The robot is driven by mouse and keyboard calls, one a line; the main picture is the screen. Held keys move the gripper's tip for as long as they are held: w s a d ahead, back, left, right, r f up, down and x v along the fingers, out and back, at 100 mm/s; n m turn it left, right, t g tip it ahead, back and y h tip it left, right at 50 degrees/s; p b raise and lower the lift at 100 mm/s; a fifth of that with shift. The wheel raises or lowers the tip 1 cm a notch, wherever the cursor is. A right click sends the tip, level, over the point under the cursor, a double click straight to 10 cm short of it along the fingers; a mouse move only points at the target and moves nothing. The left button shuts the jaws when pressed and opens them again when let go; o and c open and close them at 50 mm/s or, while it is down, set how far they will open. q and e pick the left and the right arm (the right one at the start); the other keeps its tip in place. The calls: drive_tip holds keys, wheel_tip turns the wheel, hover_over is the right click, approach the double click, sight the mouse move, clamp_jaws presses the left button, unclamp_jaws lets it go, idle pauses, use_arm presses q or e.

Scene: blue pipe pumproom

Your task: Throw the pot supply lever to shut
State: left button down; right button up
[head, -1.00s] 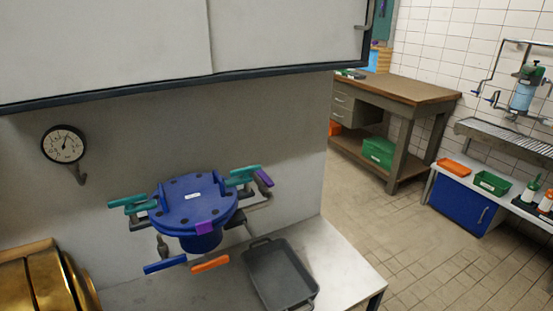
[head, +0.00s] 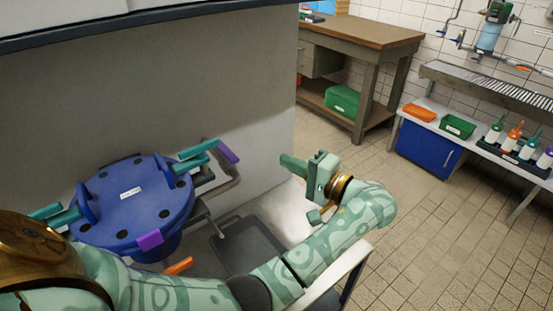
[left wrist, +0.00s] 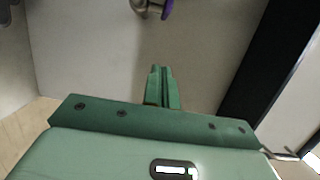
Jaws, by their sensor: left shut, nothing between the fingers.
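The blue pot (head: 150,210) with a round lid and a small white label stands at the left of the head view. A purple-ended lever (head: 228,151) sits on a grey pipe at its right side. Which lever is the pot supply lever is not readable. The purple end also shows at the top of the left wrist view (left wrist: 167,8), by a metal fitting. My left gripper (head: 288,164) is shut and empty, right of the purple lever and apart from it. Its closed fingers also show in the left wrist view (left wrist: 161,72). My right gripper is not in view.
Teal handles (head: 197,150), a purple tab (head: 150,240) and an orange lever (head: 178,266) surround the lid. A grey tray (head: 245,245) lies right of the pot, partly behind my left arm. A plain wall stands behind. Open floor lies to the right.

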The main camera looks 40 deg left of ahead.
sight(226, 156)
use_arm(q)
drive_tip(key=s+a+p, duration=0.1)
drive_tip(key=s+a, duration=0.2)
drive_tip(key=a, duration=0.6)
drive_tip(key=shift+s+a+p, duration=0.2)
drive_tip(key=shift+s+p, duration=0.1)
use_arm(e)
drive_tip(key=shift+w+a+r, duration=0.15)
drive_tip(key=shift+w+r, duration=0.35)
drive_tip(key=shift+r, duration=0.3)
use_arm(q)
drive_tip(key=shift+s, duration=0.1)
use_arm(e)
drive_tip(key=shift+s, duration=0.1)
use_arm(q)
drive_tip(key=shift+s+m+t, duration=0.2)
drive_tip(key=shift+m+t, duration=0.2)
drive_tip(key=shift+t, duration=0.2)
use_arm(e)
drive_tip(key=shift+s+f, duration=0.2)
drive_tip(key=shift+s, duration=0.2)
